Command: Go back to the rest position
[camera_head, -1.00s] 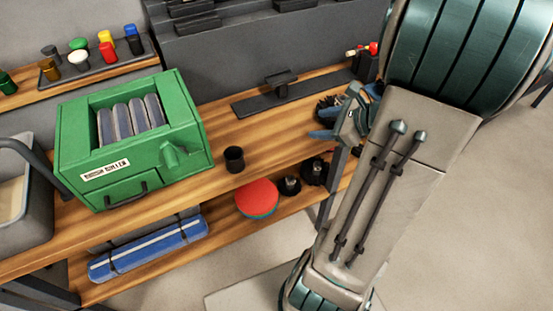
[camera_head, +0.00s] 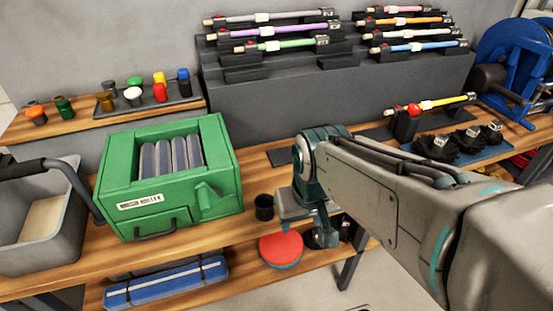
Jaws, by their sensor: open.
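My arm reaches in from the right in the head view. My gripper (camera_head: 308,218) hangs pointing down over the front edge of the wooden workbench (camera_head: 268,170), right of a small black cup (camera_head: 264,207). It is open, and I see nothing held in it. Its fingertips are small and partly lost against the dark items behind.
A green roller box (camera_head: 222,160) stands left, beside a grey bucket (camera_head: 40,225). A red disc (camera_head: 281,249) lies on the lower shelf. Black brush heads (camera_head: 438,148) sit on a blue mat at right.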

